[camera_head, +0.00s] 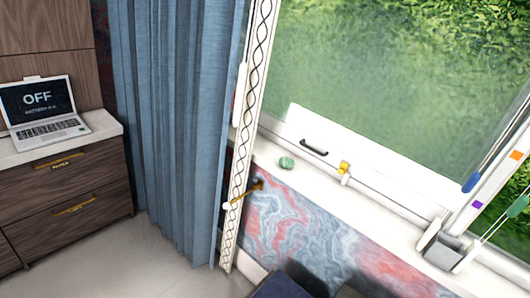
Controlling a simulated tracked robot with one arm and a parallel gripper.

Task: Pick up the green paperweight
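A small green paperweight (286,162), rounded and pale green, sits on the white windowsill (266,153) near its left end, below the window. It is small and far off in the camera view. No fingers of my gripper show in the picture, so its state and its distance from the paperweight cannot be seen.
A blue curtain (180,120) hangs left of the sill. A laptop (42,108) rests on a wooden drawer cabinet (70,190). Pale floor (170,270) is clear at lower left.

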